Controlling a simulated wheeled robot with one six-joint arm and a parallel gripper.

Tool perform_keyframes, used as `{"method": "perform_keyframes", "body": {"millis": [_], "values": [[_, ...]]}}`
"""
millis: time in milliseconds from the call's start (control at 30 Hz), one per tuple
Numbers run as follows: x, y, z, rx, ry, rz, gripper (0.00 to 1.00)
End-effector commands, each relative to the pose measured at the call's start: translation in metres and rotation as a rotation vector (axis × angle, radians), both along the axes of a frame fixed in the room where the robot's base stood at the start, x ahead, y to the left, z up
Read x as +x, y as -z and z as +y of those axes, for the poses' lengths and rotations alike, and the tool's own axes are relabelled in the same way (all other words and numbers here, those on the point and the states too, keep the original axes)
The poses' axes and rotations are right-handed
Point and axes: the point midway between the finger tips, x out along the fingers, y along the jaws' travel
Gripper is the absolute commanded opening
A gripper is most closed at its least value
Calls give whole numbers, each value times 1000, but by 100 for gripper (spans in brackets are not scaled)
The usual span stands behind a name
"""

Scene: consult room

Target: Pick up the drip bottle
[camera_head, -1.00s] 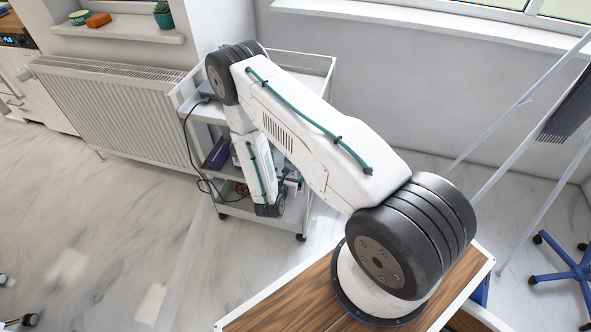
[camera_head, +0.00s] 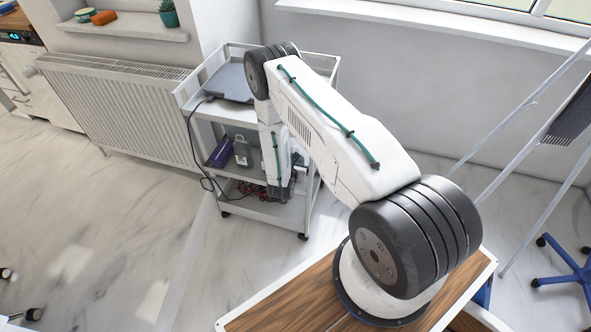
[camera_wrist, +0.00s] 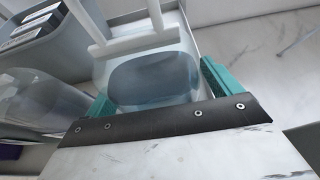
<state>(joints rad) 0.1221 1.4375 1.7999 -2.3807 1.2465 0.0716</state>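The clear drip bottle (camera_wrist: 152,77) with a bluish patch shows in the wrist view, between the two teal pads of my gripper (camera_wrist: 160,92). The pads stand wide apart, one on each side of the bottle and close to its edges. I cannot tell whether both pads touch it. In the head view my gripper (camera_head: 281,187) points down at the right side of the trolley (camera_head: 290,215), around its middle and lower shelves. My arm hides the drip bottle there.
In the wrist view another clear container (camera_wrist: 42,97) stands close on the left, with a grey bin (camera_wrist: 40,45) of boxes behind it. In the head view a purple box (camera_head: 221,152) and a grey object (camera_head: 241,150) are on the middle shelf. A dark flat device (camera_head: 230,82) lies on top.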

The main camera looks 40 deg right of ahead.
Motion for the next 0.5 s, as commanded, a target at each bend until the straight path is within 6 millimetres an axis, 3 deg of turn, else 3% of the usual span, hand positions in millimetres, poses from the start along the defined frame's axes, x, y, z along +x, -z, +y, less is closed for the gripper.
{"method": "perform_keyframes", "body": {"millis": [33, 200, 500], "values": [[0, 0, 0, 0, 0, 0, 77], [0, 0, 0, 0, 0, 0, 34], [0, -2, 0, -1, 0, -1, 34]]}}
